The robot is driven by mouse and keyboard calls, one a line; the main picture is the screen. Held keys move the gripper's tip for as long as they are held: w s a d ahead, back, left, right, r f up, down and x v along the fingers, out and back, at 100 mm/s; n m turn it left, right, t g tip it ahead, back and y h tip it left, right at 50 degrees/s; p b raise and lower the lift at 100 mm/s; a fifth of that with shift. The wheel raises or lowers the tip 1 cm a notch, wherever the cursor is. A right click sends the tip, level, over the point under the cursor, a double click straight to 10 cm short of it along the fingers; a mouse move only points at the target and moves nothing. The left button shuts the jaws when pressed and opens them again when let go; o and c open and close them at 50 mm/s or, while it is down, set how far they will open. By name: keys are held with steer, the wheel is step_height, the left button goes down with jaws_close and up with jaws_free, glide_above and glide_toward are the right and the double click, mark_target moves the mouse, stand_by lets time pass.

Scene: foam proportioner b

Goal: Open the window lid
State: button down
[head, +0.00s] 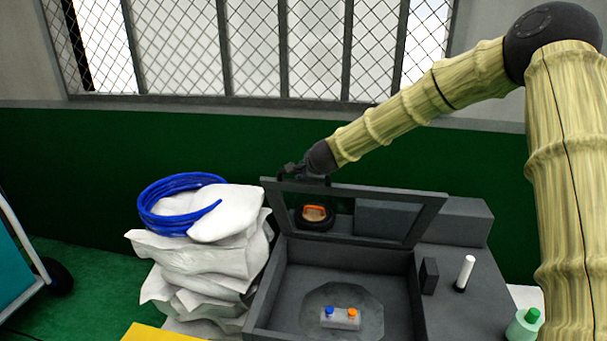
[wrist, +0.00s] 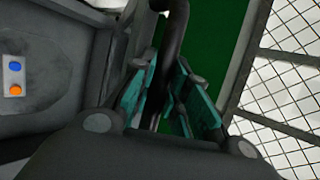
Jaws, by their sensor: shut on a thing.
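The window lid (head: 385,190) is a dark grey rectangular frame with a see-through opening. It stands raised, roughly upright, at the back of the open grey box (head: 262,300). My gripper (head: 305,174) is at the lid's upper edge, left of its middle. In the wrist view, the teal-padded fingers of my gripper (wrist: 168,98) are closed around a dark curved bar (wrist: 174,40), which appears to be the lid's handle. The exact contact is partly hidden by the fingers.
Inside the box is a small block with blue and orange knobs (head: 340,318). White sacks with a blue hose coil (head: 165,205) stand close on the left. A white cylinder (head: 465,272) and a green-capped bottle (head: 525,322) are at right. A meshed window is behind.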

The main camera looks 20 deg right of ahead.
steer(key=shift+f, duration=0.1)
steer(key=c, duration=1.7)
jaws_free()
steer(key=shift+v, duration=5.95)
steer(key=shift+a, duration=0.1)
